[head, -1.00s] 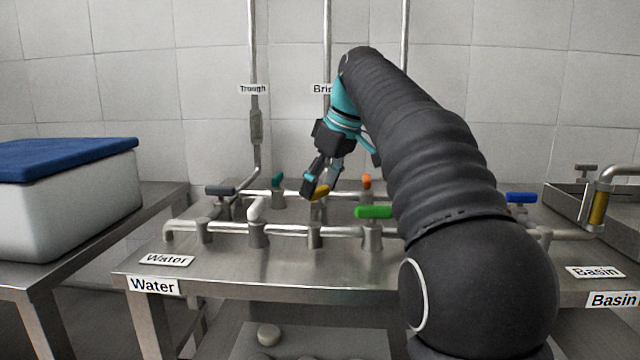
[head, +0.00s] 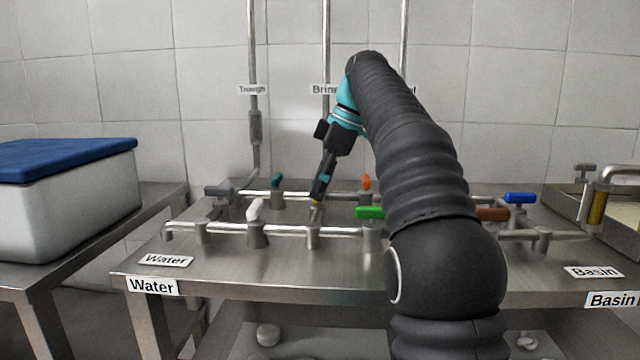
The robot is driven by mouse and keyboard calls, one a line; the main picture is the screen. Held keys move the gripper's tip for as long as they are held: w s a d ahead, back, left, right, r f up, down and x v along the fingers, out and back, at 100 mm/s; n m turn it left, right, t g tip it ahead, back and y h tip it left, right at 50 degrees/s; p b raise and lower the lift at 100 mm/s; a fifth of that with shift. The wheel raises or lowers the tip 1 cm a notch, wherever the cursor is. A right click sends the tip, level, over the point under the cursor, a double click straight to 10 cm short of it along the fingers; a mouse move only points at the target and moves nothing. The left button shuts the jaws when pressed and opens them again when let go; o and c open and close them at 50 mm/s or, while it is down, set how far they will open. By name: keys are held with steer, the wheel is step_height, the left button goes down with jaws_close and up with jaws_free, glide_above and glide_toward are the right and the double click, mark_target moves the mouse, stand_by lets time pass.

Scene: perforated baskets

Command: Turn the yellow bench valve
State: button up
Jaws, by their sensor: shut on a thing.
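The yellow bench valve (head: 315,204) stands on the pipework near the middle of the steel bench. Only a small bit of its yellow handle shows below the fingers; the rest is hidden behind them. My gripper (head: 318,196) reaches down from the back with its fingers seen edge-on, shut on the yellow handle. The handle now looks close to end-on to the camera.
Other valves stand close by: white (head: 255,211), green (head: 370,212), teal (head: 277,181), orange (head: 366,182), brown (head: 491,214) and blue (head: 520,197). Pipes run between them on the bench (head: 270,272). A blue-lidded box (head: 65,200) stands on the left table.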

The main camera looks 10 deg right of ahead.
stand_by(0.3)
steer(key=o, duration=1.1)
steer(key=shift+o, duration=0.2)
steer(key=shift+d+r, duration=0.2)
steer(key=shift+r, duration=0.25)
steer(key=s+d, duration=0.1)
steer(key=d, duration=0.3)
steer(key=s+d, duration=0.1)
steer(key=d, duration=0.2)
steer(key=s+d, duration=0.1)
steer(key=d, duration=0.3)
steer(key=shift+s+d, duration=0.3)
